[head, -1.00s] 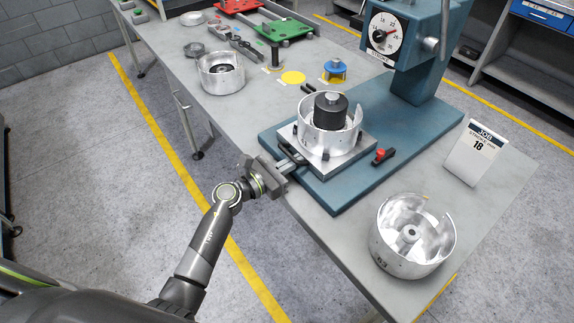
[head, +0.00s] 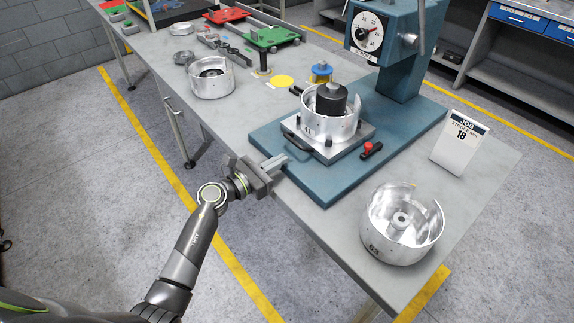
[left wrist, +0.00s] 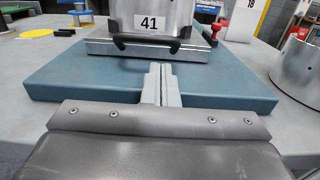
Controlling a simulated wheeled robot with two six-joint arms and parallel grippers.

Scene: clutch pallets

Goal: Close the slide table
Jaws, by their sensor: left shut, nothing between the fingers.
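The slide table (head: 352,139) is a grey metal plate on the blue base (head: 325,188) of the press. It carries a silver drum (head: 322,127) with a black cylinder inside. A black bar handle (left wrist: 150,43) is on the plate's near edge, below the drum's label 41. My left gripper (head: 280,162) is shut and empty at the near edge of the base. Its fingertips (left wrist: 160,72) point at the handle, with a gap between them. The right gripper is not in view.
A red-knobbed lever (head: 371,149) sits right of the plate. The press column (head: 402,75) stands behind. An open drum (head: 402,225) and a job sign (head: 459,143) stand at right. Another drum (head: 211,78) stands left on the bench. The bench by the base's front edge is clear.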

